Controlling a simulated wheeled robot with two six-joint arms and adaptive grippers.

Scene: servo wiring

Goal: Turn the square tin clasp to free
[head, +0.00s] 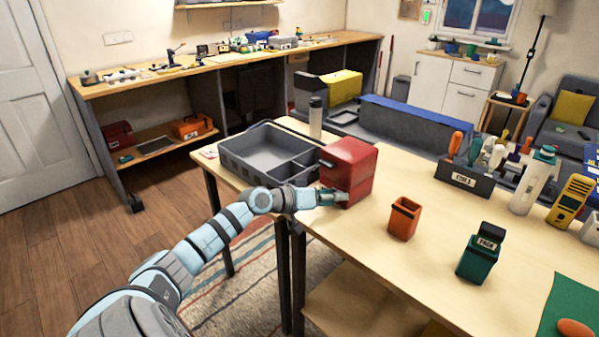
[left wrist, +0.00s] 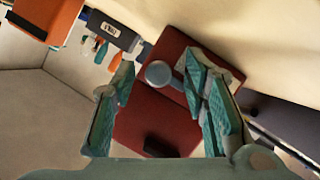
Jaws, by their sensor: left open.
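The square red tin (head: 350,165) stands on the light wooden table, beside the grey tray. In the left wrist view its red face (left wrist: 155,115) fills the middle, tilted in the picture. A round grey knob-like clasp (left wrist: 159,73) is on that face, and a dark piece (left wrist: 160,146) shows lower down. My left gripper (head: 336,196) is at the near side of the tin. In the left wrist view its teal fingers (left wrist: 162,90) are open, one on each side of the clasp. I cannot tell whether they touch it. My right gripper is not in view.
The grey divided tray (head: 236,156) is left of the tin, with a bottle (head: 316,117) behind. An orange cup (head: 404,218) and a dark green container (head: 478,257) stand to the right. A tool rack (head: 464,180) is farther right. The table front between is clear.

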